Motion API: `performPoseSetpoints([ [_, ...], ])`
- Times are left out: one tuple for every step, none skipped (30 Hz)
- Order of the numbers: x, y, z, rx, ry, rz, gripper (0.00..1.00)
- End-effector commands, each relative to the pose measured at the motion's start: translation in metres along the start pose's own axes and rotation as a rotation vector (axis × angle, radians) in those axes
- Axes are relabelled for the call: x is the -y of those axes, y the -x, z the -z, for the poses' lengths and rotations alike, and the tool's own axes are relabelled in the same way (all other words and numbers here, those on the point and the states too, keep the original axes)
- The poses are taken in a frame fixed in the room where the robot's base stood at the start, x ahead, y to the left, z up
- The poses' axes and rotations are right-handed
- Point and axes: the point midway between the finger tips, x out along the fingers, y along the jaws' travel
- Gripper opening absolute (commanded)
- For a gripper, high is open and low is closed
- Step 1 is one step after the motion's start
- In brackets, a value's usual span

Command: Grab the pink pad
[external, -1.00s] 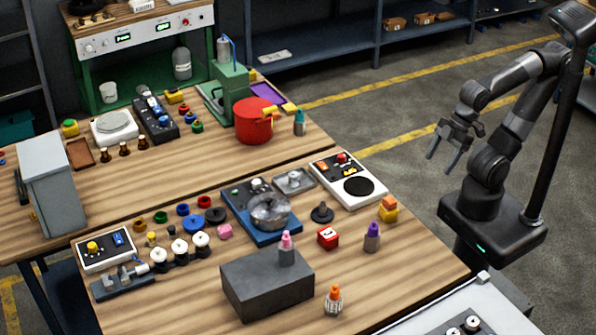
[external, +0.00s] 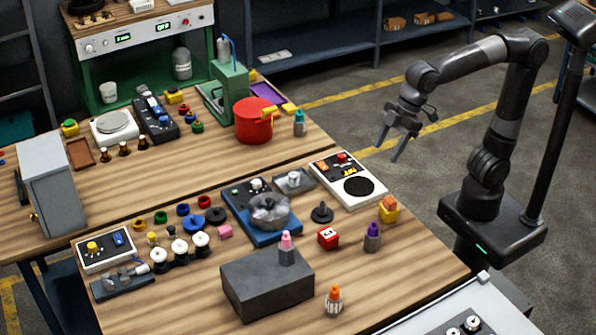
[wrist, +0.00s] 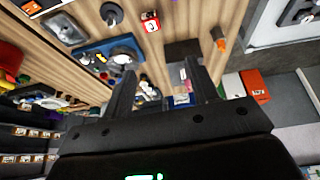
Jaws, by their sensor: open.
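The pink pad (external: 225,231) is a small pink block lying on the near wooden table in the external view. It lies left of the blue machine base with a round metal chuck (external: 270,212), near the blue and black rings. I cannot make the pad out in the wrist view. My gripper (external: 389,150) is open and empty in the air beyond the table's right edge, well to the right of the pad. Its two spread fingers (wrist: 160,68) show in the wrist view with nothing between them.
A grey block (external: 266,284) with a pink-topped bottle (external: 287,247) on it stands in front of the pad. White-topped spools (external: 180,248) stand left of it. A white panel device (external: 348,180), red cube (external: 327,237) and purple-topped bottle (external: 372,236) stand towards the right edge.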

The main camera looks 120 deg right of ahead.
Motion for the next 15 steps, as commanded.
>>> performPoseSetpoints([
  [-0.006, -0.007, 0.019, 0.009, 0.0, -0.001, 0.55],
  [-0.009, -0.011, 0.03, 0.012, 0.0, -0.002, 0.55],
  [-0.014, -0.016, 0.043, 0.017, 0.0, -0.003, 0.55],
  [-0.017, -0.02, 0.054, 0.021, 0.001, -0.003, 0.55],
  [-0.021, -0.024, 0.064, 0.024, 0.002, -0.003, 0.55],
  [-0.026, -0.031, 0.076, 0.03, 0.003, -0.003, 0.55],
  [-0.03, -0.036, 0.086, 0.033, 0.003, -0.003, 0.55],
  [-0.034, -0.041, 0.095, 0.035, 0.003, -0.004, 0.55],
  [-0.039, -0.049, 0.107, 0.04, 0.003, -0.003, 0.55],
  [-0.043, -0.055, 0.116, 0.044, 0.005, -0.003, 0.55],
  [-0.048, -0.061, 0.125, 0.047, 0.005, -0.003, 0.55],
  [-0.054, -0.07, 0.136, 0.052, 0.005, -0.002, 0.55],
  [-0.059, -0.076, 0.144, 0.055, 0.004, -0.002, 0.55],
  [-0.064, -0.083, 0.152, 0.058, 0.004, -0.002, 0.55],
  [-0.07, -0.093, 0.162, 0.062, 0.005, -0.001, 0.55],
])
